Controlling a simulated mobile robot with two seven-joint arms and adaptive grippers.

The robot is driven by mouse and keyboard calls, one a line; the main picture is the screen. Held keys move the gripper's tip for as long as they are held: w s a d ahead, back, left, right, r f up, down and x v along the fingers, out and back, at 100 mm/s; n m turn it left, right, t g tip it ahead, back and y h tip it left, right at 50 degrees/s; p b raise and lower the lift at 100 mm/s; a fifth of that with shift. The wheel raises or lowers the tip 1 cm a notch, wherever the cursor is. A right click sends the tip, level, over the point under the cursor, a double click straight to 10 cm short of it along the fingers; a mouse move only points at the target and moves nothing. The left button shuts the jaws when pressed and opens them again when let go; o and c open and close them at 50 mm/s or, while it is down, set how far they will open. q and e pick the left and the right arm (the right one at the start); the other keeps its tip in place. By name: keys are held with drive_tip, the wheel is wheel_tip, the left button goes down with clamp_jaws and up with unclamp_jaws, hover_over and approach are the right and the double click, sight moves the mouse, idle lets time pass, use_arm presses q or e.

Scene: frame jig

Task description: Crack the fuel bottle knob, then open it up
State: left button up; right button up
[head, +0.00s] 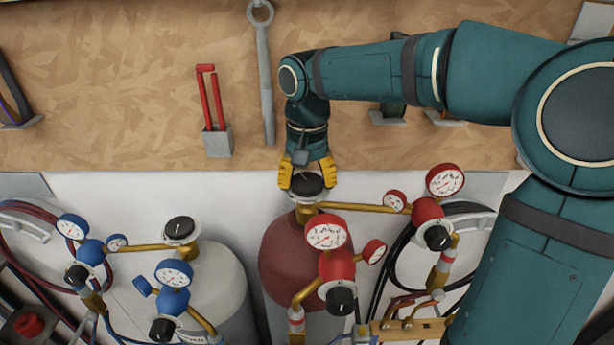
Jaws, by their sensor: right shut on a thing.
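The fuel bottle (284,258) is dark red and stands upright below my right gripper. Its black knob (307,184) sits on top of the brass valve. My right gripper (307,177) points down with its yellow fingers on either side of the knob, shut on it. A red regulator with white-faced gauges (326,234) is in front of the bottle. A brass pipe runs right from the valve to a second red regulator (429,211). My left gripper is not in view.
A pale grey bottle (217,283) with its own black knob (179,229) and blue regulators (173,274) stands to the left. Hoses hang at both sides.

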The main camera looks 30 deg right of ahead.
sight(307, 180)
idle(0.3)
drive_tip(key=o, duration=1.2)
drive_tip(key=shift+o, duration=0.2)
drive_tip(key=shift+r, duration=0.1)
wheel_tip(307, 180, up, 12)
